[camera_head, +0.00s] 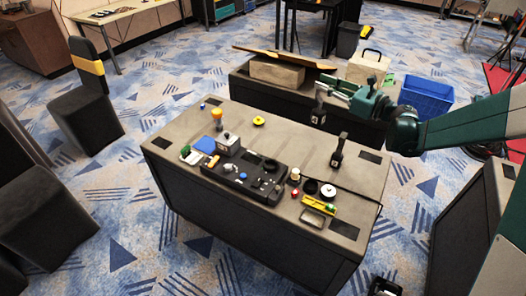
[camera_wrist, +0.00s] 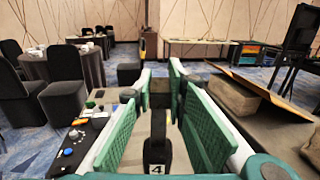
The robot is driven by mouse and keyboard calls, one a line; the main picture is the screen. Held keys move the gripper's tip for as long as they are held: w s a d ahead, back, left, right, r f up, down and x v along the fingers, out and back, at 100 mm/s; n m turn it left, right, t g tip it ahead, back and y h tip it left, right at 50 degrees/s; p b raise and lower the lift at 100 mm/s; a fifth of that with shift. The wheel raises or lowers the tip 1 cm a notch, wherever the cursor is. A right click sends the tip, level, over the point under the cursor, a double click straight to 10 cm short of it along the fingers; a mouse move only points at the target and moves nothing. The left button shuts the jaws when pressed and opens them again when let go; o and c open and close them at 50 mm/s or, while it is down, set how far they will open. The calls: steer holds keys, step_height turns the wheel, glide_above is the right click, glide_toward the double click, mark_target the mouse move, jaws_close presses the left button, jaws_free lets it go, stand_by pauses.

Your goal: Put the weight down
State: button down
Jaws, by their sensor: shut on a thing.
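My gripper (camera_head: 343,89) is at the upper right of the head view, with green fingers. It is shut on a dark weight (camera_head: 318,106), which hangs below the fingertips near the far right edge of the near table. In the wrist view the held weight (camera_wrist: 157,150) shows between the green finger pads (camera_wrist: 161,85), with a white label reading 4. A second dark weight (camera_head: 337,151) with a pale label stands upright on the right part of the near table. I cannot tell how high the held weight is above the table.
Behind stand a stone-like block (camera_head: 277,73) under a brown board and a blue crate (camera_head: 428,97).

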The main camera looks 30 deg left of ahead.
steer(key=s+a+n+g, duration=0.2)
steer(key=s+a+g, duration=0.1)
steer(key=s+a, duration=0.25)
step_height(320, 180, down, 11)
steer(key=d, duration=0.1)
steer(key=shift+s, duration=0.25)
stand_by(0.5)
stand_by(0.4)
step_height(320, 180, down, 6)
steer(key=b, duration=0.1)
steer(key=shift+b, duration=0.35)
steer(key=shift+f, duration=0.1)
steer(key=shift+f+b, duration=0.55)
steer(key=shift+f, duration=1.3)
steer(key=c, duration=2.8)
jaws_free()
steer(key=shift+f, duration=0.2)
steer(key=o, duration=0.5)
steer(key=shift+r, duration=0.1)
